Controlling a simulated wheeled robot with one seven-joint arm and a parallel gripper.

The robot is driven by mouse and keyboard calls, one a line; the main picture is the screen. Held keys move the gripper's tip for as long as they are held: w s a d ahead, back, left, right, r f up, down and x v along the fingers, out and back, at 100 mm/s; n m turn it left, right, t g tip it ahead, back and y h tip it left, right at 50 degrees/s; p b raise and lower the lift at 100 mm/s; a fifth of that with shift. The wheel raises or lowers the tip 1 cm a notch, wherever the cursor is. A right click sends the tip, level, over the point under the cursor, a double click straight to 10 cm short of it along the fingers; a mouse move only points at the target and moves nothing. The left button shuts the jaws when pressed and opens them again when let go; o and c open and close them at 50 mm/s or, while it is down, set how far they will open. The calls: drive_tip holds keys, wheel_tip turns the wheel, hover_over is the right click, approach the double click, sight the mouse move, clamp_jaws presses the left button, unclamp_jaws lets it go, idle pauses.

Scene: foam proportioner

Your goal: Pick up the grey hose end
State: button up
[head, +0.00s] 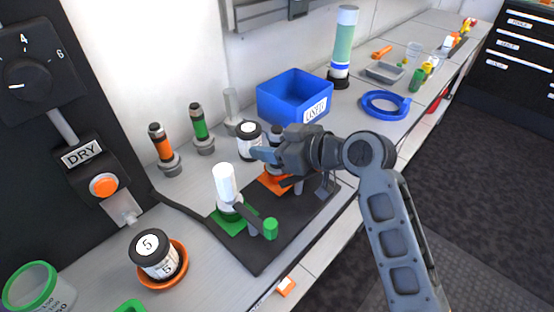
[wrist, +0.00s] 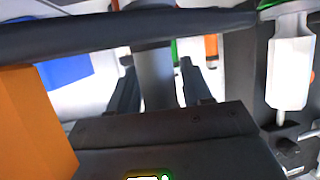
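The grey hose end (head: 232,104) stands upright on the bench by the wall in the head view, right of an orange-banded hose end (head: 160,146) and a green-banded one (head: 200,124). My gripper (head: 262,155) is in front of it, over the dark board, beside a black-lidded white jar (head: 248,142). In the wrist view, my two dark fingers (wrist: 162,88) stand apart. A grey cylinder (wrist: 155,75) shows between them, its lower part hidden by the gripper body. I cannot tell for sure whether it is the grey hose end, or whether the fingers touch it.
A dark board (head: 262,258) carries a white upright cylinder (head: 225,184) and a green-tipped lever (head: 270,229). A blue bin (head: 294,97) stands behind my gripper. In the wrist view, a large orange block (wrist: 35,125) is close at left, and a dark bar (wrist: 110,32) crosses the top.

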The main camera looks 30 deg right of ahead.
drive_tip(key=c, duration=0.8)
